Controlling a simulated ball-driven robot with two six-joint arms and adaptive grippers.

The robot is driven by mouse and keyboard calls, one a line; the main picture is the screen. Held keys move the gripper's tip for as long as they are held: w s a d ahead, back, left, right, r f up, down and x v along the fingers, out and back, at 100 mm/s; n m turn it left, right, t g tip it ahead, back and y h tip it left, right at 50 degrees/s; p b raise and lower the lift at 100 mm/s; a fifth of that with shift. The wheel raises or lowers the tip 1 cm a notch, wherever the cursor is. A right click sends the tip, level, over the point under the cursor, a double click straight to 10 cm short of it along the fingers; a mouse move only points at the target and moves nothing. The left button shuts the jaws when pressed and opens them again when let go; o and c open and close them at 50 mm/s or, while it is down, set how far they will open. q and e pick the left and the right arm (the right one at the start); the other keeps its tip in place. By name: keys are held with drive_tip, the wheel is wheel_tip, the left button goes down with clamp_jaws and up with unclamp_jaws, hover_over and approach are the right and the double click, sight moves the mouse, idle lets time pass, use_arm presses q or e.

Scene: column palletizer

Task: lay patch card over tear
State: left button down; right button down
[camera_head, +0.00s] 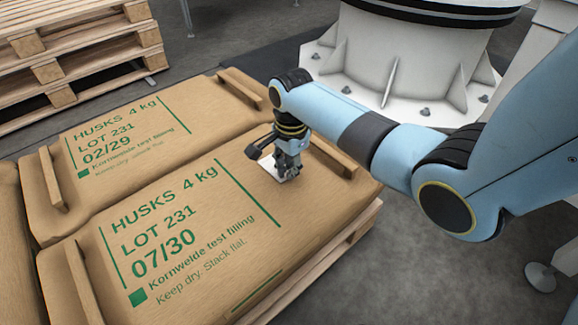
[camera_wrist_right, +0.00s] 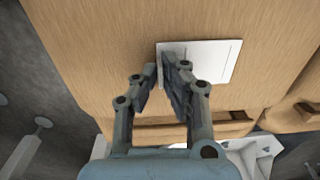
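A white patch card (camera_head: 270,166) lies on the right part of the front sack (camera_head: 215,250), the one marked 07/30. In the right wrist view the card (camera_wrist_right: 212,60) looks flat against the brown sack (camera_wrist_right: 110,30), with faint lines across it. My right gripper (camera_head: 284,172) points down at the card. In the wrist view its fingertips (camera_wrist_right: 160,66) stand apart with a narrow gap near the card's left edge. One finger covers part of the card. No tear shows; whether the card covers it I cannot tell. My left gripper is not in view.
A second sack (camera_head: 125,140) marked 02/29 lies behind. Raised wooden-looking bars (camera_head: 335,158) stand at the sack ends. A pallet (camera_head: 330,250) is underneath. Stacked pallets (camera_head: 80,50) stand at the back left, and a white bolted pedestal (camera_head: 400,65) behind my right arm.

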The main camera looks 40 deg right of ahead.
idle(0.4)
drive_tip(key=c, duration=1.4)
unclamp_jaws()
wheel_tip(320, 180, up, 12)
drive_tip(key=shift+s, duration=0.25)
